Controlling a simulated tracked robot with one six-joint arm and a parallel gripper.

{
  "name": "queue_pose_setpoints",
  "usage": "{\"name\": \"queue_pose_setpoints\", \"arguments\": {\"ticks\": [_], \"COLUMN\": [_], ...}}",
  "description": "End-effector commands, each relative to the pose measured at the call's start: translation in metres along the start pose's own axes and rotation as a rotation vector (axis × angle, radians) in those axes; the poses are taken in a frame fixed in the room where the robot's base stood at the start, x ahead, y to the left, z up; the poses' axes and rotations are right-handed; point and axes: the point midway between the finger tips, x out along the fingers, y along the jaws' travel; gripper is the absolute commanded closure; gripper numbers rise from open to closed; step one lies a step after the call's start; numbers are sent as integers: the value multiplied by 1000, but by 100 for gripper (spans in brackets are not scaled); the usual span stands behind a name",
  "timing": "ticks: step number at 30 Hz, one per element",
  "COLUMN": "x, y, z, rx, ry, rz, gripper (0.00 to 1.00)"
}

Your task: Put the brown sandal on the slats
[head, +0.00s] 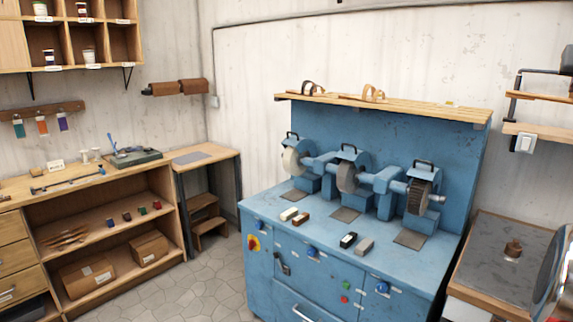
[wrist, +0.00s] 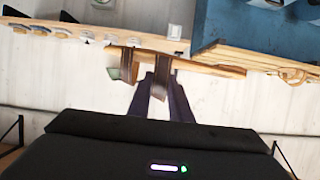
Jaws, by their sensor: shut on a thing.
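My gripper (wrist: 165,92) shows in the wrist view, its fingers shut on a strap of the brown sandal (wrist: 205,67). The sandal has a pale wooden sole and brown straps, and hangs in the air beside the slats (wrist: 285,66), overlapping their near end in the picture. I cannot tell the gap between them. In the head view the slats (head: 440,109) form a wooden shelf on top of the blue grinding machine. My gripper is not clear in the head view.
The machine's blue back panel (head: 400,130) and grinding wheels (head: 420,198) are below.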

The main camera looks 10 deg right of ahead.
Motion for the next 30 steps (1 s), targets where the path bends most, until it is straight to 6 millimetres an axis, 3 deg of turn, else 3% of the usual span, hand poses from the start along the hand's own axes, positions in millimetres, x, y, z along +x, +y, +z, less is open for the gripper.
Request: {"name": "queue_pose_setpoints", "arguments": {"ticks": [14,20,30], "x": [46,74,104], "y": [-60,-113,-213], "z": [33,67,143], "rx": [-20,-40,-81], "ry": [-2,-4,-5], "rz": [-65,-120,-221], "gripper": [100,100,100]}}
